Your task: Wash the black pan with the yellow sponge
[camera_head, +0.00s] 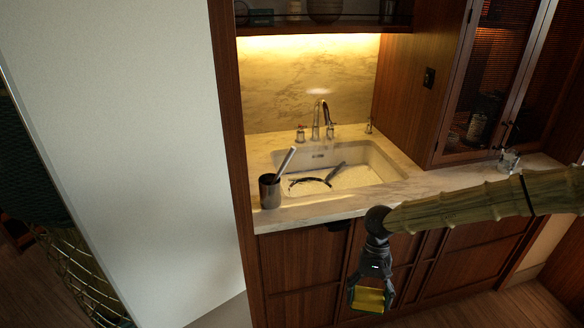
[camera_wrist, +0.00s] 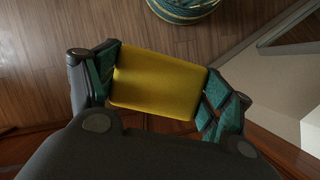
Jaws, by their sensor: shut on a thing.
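The yellow sponge (camera_wrist: 158,84) is held between the two green-padded fingers of my gripper (camera_wrist: 160,88) in the wrist view. In the head view my gripper (camera_head: 370,292) hangs pointing down in front of the lower cabinets, below counter height, with the sponge (camera_head: 368,299) in it. The black pan (camera_head: 310,183) appears to lie in the sink (camera_head: 355,178); only a dark curved rim and a handle reaching to the right show clearly. The gripper is well apart from the pan, in front of and below it.
A metal faucet (camera_head: 318,118) rises behind the sink. A dark cup with a light-handled tool (camera_head: 270,191) stands at the counter's front left. A glass item (camera_head: 509,160) sits on the right counter. A pale wall panel (camera_head: 130,130) bounds the left. A woven basket (camera_wrist: 184,8) is on the floor.

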